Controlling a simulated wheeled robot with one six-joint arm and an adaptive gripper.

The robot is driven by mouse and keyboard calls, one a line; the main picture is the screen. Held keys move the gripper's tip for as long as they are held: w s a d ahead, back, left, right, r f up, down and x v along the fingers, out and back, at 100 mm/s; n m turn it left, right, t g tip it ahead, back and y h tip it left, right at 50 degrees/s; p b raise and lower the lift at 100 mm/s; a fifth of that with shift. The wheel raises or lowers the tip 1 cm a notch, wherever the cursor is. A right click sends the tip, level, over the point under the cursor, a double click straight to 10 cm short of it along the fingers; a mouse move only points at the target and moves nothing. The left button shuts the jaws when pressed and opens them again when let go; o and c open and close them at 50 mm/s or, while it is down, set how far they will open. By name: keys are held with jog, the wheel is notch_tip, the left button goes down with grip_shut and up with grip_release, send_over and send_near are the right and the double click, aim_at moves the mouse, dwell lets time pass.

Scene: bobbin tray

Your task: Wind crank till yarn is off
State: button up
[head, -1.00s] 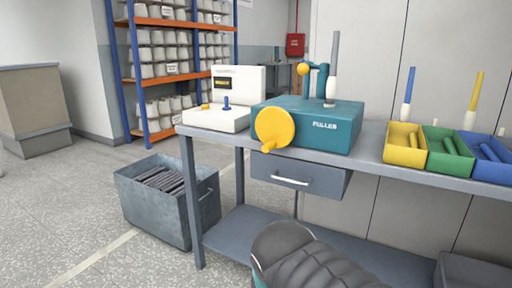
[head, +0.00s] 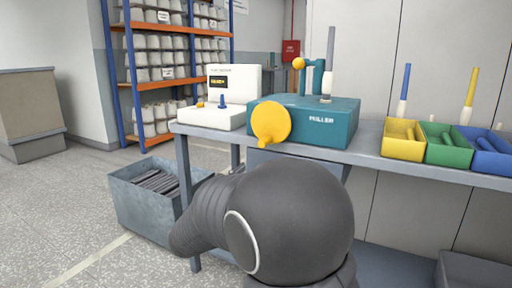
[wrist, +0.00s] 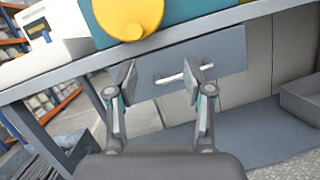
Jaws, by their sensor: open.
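The yellow crank disc (head: 271,122) with its knob (head: 264,141) is on the front left of the teal puller box (head: 335,120) on the bench. A bobbin (head: 328,82) stands upright on top of the box, white low down and grey above. Beside it is a teal arm with a yellow ball (head: 299,63). In the wrist view my gripper (wrist: 162,82) is open and empty, below the crank disc (wrist: 130,14) and in front of the drawer handle (wrist: 182,72).
A white tester (head: 215,116) stands left of the puller. Yellow (head: 400,148), green (head: 446,153) and blue (head: 488,163) bins are to the right. A grey crate (head: 128,205) of dark rods is on the floor left of the bench (head: 370,158).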

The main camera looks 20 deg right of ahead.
aim_at(263, 143)
jog(key=shift+n+t, duration=0.8)
jog(key=shift+t, duration=0.1)
jog(key=x, duration=0.4)
jog(key=w+a+x, duration=0.1)
jog(key=x, duration=0.4)
jog(key=w+x, duration=0.1)
jog(key=x, duration=0.3)
jog(key=shift+w+a+r+p, duration=0.2)
jog(key=shift+w+p, duration=0.05)
jog(key=shift+p, duration=0.15)
grip_shut()
